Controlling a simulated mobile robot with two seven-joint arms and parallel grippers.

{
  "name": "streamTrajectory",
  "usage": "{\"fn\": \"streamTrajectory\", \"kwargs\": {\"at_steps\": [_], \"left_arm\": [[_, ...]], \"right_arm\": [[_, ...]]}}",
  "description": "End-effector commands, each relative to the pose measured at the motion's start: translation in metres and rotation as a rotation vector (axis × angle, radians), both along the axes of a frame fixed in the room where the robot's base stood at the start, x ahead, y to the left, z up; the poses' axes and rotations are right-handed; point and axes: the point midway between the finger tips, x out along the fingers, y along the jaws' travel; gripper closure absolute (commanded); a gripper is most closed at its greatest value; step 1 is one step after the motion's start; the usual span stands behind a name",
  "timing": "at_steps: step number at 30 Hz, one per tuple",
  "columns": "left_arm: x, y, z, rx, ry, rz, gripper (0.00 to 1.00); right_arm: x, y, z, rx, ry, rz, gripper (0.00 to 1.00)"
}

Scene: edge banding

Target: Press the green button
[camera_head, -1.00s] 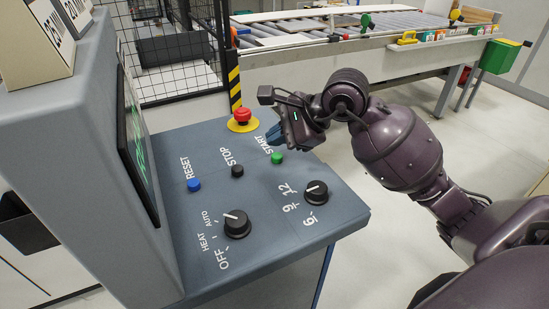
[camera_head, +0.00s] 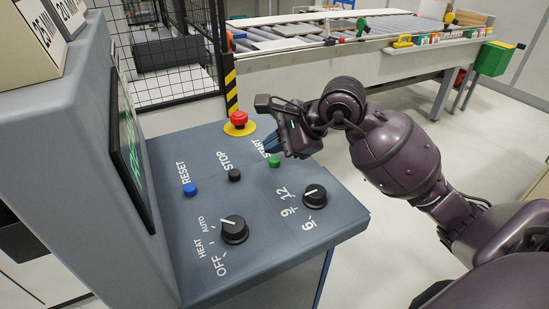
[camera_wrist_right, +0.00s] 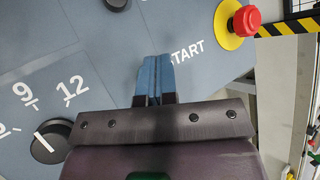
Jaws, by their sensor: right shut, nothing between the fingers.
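The green button (camera_head: 274,161) sits on the sloped grey-blue panel (camera_head: 205,270) beside the START label. My right gripper (camera_head: 271,145) is shut and empty, its blue fingertips just above the green button in the head view. I cannot tell whether they touch it. In the right wrist view the shut blue fingers (camera_wrist_right: 154,78) point at the panel beside the START label (camera_wrist_right: 187,52), and the green button is hidden there, apparently behind the fingers. My left gripper is not in view.
Close by are the black STOP button (camera_head: 235,175), blue RESET button (camera_head: 190,190), red emergency button (camera_head: 238,118) on its yellow base, and two black knobs (camera_head: 235,229) (camera_head: 314,195). A screen (camera_head: 132,150) rises at the left. A roller conveyor (camera_head: 330,35) stands behind.

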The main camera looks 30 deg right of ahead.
Motion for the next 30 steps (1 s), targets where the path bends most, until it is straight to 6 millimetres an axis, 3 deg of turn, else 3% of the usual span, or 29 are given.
{"fn": "streamTrajectory", "kwargs": {"at_steps": [30], "left_arm": [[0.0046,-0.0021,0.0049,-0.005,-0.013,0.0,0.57]], "right_arm": [[0.0,0.0,0.0,0.0,0.0,0.0,1.0]]}}
